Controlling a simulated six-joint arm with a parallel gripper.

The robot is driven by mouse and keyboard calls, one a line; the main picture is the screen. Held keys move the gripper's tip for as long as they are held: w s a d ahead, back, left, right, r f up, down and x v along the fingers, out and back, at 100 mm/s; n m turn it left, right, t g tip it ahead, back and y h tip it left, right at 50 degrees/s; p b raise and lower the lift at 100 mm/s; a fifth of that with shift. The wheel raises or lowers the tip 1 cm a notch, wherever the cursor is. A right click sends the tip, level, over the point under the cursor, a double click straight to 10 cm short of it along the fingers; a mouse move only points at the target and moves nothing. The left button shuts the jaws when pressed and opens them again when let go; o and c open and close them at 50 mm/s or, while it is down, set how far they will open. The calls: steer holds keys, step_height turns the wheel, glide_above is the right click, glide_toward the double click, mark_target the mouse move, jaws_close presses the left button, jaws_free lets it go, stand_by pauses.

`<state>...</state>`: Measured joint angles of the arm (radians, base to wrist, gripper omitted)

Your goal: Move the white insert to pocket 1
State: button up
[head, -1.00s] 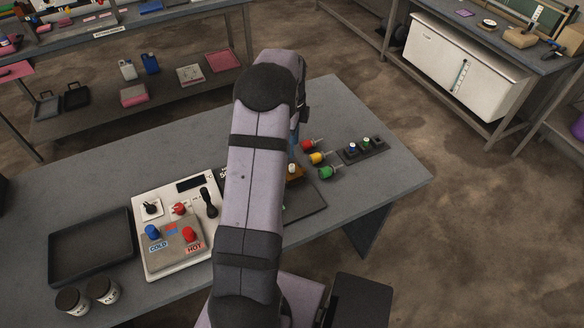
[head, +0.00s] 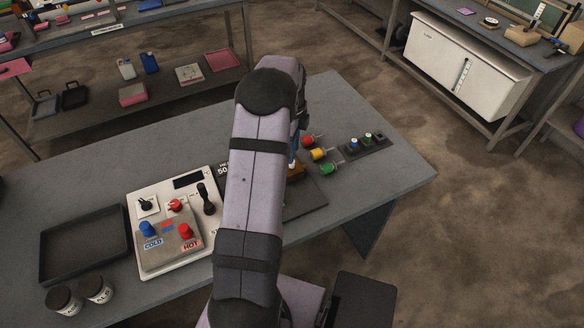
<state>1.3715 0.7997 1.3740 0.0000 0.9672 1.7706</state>
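My arm reaches across the bench and covers the middle of the work area. Only a bluish sliver near my gripper (head: 294,150) shows past the arm's right edge; its fingers are hidden, so open or shut cannot be seen. A brown-orange block (head: 295,173) shows partly beside the arm, at the back of a dark flat plate (head: 308,200). I cannot clearly make out the white insert there. A dark rack (head: 376,150) to the right holds small pieces with pale, blue and green tops; pocket numbers are not readable.
A control panel (head: 152,262) with knobs and a lever stands left of my arm.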

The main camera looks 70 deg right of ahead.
steer(key=shift+f+b, duration=1.05)
steer(key=shift+f, duration=1.45)
jaws_close()
